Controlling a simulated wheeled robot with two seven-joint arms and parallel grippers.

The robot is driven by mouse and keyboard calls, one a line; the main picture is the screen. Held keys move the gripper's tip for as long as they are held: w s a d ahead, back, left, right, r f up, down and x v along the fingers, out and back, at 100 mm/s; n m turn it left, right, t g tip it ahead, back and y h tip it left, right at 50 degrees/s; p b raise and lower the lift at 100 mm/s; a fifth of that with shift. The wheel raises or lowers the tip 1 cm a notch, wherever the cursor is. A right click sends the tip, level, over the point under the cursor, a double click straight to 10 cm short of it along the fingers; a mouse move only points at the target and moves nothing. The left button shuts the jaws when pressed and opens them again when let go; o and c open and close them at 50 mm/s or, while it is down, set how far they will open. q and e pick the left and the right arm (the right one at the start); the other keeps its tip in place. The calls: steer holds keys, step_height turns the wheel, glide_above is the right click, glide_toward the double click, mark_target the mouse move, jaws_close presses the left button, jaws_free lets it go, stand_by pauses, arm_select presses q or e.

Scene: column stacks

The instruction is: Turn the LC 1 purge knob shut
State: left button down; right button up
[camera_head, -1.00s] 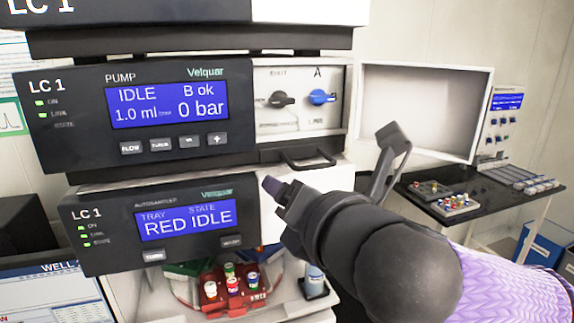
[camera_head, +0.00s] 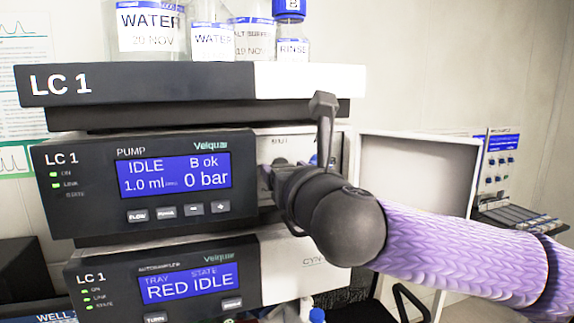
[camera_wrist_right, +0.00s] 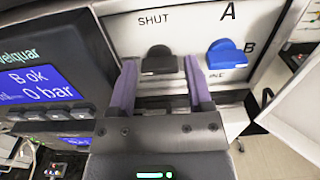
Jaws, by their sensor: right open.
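The black purge knob (camera_wrist_right: 159,61) sits on the white pump panel, under the word SHUT, in the right wrist view. My right gripper (camera_wrist_right: 161,72) is open, its two purple-grey fingers on either side of and just short of the knob; contact cannot be told. In the head view my right gripper (camera_head: 268,176) is at the pump panel of LC 1 and its hand hides most of that panel. The top of the black knob (camera_head: 280,161) shows only partly there. Which way the knob points is unclear. My left gripper is not in view.
A blue knob (camera_wrist_right: 228,55) marked A and B is close to the right of the black one. The open white panel door (camera_head: 415,165) stands to the right. Bottles (camera_head: 212,42) stand on top of the stack. The autosampler (camera_head: 165,285) is below the pump.

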jaws_close()
steer(key=shift+m, duration=0.4)
steer(key=m, duration=0.3)
steer(key=shift+m, duration=0.4)
steer(key=m, duration=0.9)
steer(key=shift+p, duration=0.35)
steer(key=m, duration=0.4)
steer(key=shift+m, duration=0.3)
